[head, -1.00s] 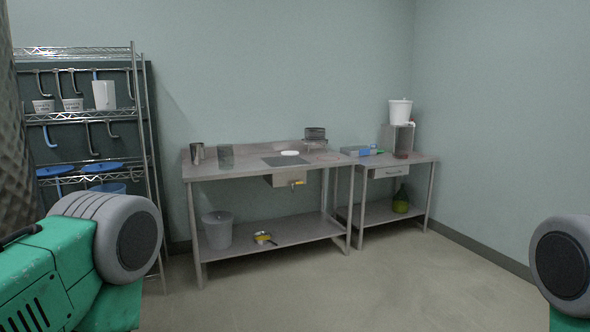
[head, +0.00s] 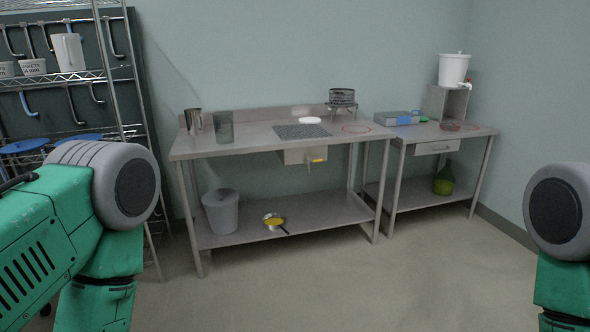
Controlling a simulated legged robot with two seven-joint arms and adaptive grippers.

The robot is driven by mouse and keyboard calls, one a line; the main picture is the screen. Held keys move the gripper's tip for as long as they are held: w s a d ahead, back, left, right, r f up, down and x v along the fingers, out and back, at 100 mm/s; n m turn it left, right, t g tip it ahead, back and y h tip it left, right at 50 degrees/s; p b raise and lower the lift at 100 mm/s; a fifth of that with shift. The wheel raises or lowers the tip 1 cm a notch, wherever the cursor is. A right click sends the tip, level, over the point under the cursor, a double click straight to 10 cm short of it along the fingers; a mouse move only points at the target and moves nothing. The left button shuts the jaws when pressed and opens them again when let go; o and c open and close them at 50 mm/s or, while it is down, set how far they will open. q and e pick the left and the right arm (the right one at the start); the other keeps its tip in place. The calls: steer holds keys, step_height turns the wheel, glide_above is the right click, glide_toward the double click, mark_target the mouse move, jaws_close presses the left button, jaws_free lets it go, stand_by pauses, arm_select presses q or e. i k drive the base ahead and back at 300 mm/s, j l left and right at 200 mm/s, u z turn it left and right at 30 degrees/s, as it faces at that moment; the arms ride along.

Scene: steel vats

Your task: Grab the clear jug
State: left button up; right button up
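A see-through grey container (head: 224,127), which looks like the clear jug, stands upright on the left part of the steel table (head: 250,142). I cannot make out a handle on it. A shiny steel jug (head: 193,122) stands just left of it, close beside it. My green and grey arm links show at the left and right edges of the head view, well short of the table. Neither of my grippers is in view.
A wire rack (head: 110,75) with a white pitcher (head: 68,52) stands at the left. A grey bucket (head: 221,212) and a yellow pan (head: 274,222) are on the table's lower shelf. A smaller table (head: 442,133) stands right. The floor ahead is open.

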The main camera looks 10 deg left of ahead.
mark_target(223, 120)
steer(key=i+j+u, duration=0.1)
steer(key=i+u, duration=0.3)
steer(key=i, duration=1.6)
